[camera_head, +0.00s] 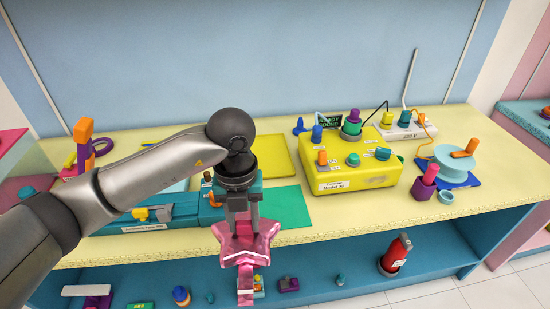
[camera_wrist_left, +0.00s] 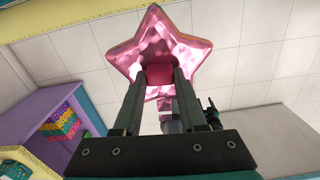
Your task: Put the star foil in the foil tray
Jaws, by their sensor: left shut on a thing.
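The star foil (camera_head: 262,245) is a shiny pink star. My left gripper (camera_head: 244,232) is shut on it from above and holds it in front of the table's front edge, over the lower shelf. In the left wrist view the star (camera_wrist_left: 160,45) stands beyond the two fingers (camera_wrist_left: 161,85), with a darker pink part between them. A flat yellow tray-like square (camera_head: 283,158) lies on the table behind my left wrist, partly hidden by it. I cannot tell for sure whether it is the foil tray. My right gripper is not in view.
A yellow box with knobs (camera_head: 350,180) stands right of the gripper. A green mat (camera_head: 287,208) lies near the front edge, and a teal machine (camera_head: 165,218) is partly behind my arm. A spool (camera_head: 455,163) stands at right. The lower shelf (camera_head: 330,262) holds small parts and a red cylinder (camera_head: 396,254).

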